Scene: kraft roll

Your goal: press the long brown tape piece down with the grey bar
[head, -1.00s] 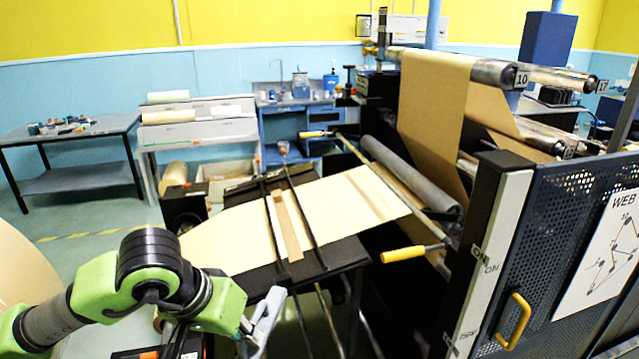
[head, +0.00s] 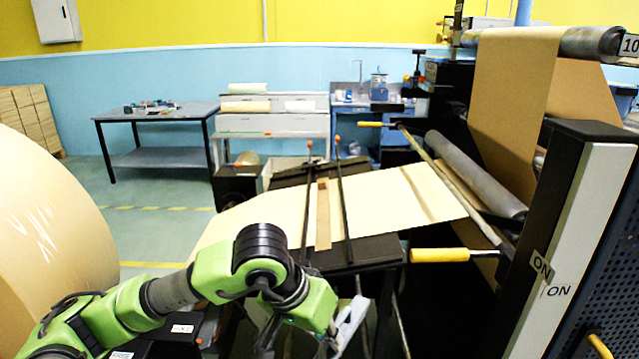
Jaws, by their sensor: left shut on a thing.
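The long brown tape piece (head: 322,215) lies lengthwise on the pale paper web, between two thin black bars with orange knobs. My left gripper (head: 350,322) is at the bottom centre, in front of the table that carries the web. It is low and to the right of the tape in the picture, apart from it. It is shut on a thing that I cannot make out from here. I cannot pick out the grey bar for certain. My right gripper is not in view.
A dark grey roller (head: 475,175) and a rod with yellow handles (head: 440,255) stand right of the web. A black and white post (head: 580,230) rises at the right. A large paper roll (head: 45,240) fills the left edge. Open floor lies behind it.

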